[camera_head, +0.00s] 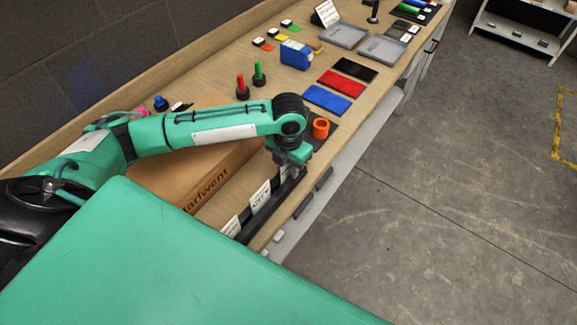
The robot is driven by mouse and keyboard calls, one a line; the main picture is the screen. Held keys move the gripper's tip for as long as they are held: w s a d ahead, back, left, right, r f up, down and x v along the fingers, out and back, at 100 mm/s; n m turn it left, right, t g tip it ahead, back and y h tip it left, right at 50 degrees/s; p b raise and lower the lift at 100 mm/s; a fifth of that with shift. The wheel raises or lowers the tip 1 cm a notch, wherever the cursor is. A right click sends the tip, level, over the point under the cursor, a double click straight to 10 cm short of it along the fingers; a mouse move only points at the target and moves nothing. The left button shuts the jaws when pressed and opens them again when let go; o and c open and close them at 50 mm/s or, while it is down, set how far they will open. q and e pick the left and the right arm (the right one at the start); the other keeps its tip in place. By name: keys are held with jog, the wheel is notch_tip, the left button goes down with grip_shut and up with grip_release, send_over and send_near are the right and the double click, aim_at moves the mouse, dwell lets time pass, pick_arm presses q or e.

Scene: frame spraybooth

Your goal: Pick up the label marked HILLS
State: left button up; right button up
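My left arm reaches in from the left across the bench. My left gripper (291,166) points down at a dark rack (268,212) along the bench's front edge. White labels stand upright in this rack. One label (260,196) carries dark letters that look like CITY. Another label (231,227) stands nearer, its writing too small to read. A third pale label (284,173) shows in part right at the gripper's fingers, its text hidden. I cannot read HILLS on any label. The fingers are too small to tell open from shut. My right gripper is out of view.
A cardboard box (222,172) lies behind the rack under my arm. An orange ring-shaped cup (320,128) stands just beyond the gripper. Blue (327,99), red (342,82) and black (356,68) panels and grey trays (381,50) lie farther along. The floor to the right is clear.

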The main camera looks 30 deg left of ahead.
pick_arm(q)
grip_shut()
jog(key=shift+r, duration=0.15)
